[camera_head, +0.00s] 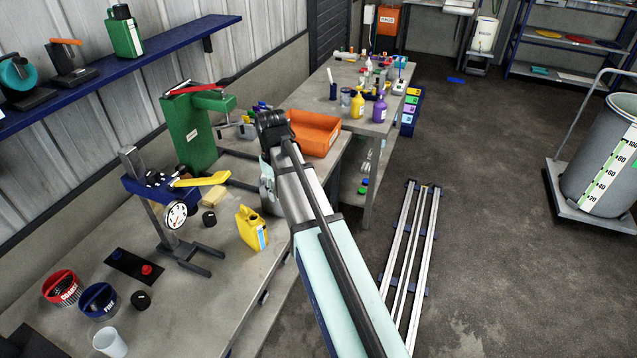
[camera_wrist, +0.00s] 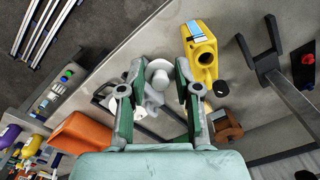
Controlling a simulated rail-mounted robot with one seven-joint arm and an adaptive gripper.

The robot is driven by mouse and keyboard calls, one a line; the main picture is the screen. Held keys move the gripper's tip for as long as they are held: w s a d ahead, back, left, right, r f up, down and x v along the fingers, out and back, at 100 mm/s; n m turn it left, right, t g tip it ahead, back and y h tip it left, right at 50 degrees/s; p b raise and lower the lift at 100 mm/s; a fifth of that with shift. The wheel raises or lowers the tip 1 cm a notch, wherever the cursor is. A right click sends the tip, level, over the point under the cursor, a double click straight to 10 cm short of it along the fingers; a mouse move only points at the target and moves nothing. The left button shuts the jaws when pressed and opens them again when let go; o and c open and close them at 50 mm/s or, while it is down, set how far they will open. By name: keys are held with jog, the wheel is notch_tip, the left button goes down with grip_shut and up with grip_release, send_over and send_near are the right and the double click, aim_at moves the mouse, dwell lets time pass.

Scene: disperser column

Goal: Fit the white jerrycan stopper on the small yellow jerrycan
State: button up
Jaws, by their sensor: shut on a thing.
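The small yellow jerrycan (camera_head: 250,229) stands upright on the grey bench. In the wrist view the yellow jerrycan (camera_wrist: 201,42) is at upper right, with a dark open mouth and a blue-white label. My gripper (camera_wrist: 160,78) is shut on the white jerrycan stopper (camera_wrist: 158,73), which shows between its two green fingers. The stopper is apart from the jerrycan, to the left of its mouth in the wrist view. In the head view my gripper (camera_head: 268,190) is just right of and beyond the jerrycan; my arm partly covers it and the stopper cannot be made out.
A stand with a gauge and yellow lever (camera_head: 205,179) is left of the jerrycan. A black cap (camera_head: 209,218) lies near it. A green press (camera_head: 190,135) and an orange tray (camera_head: 315,133) are farther back. The bench right in front of the jerrycan is clear.

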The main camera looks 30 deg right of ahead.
jog(key=w+a+n, duration=0.1)
jog(key=w+a, duration=0.2)
jog(key=a, duration=0.5)
jog(key=shift+w+f+p, duration=0.3)
jog(key=shift+p, duration=0.15)
jog(key=shift+s, duration=0.15)
jog(key=shift+f+b, duration=1.05)
jog(key=shift+f, duration=1.85)
jog(key=shift+p, duration=0.45)
jog(key=shift+f+b, duration=0.4)
jog(key=shift+f, duration=0.4)
jog(key=o, duration=0.9)
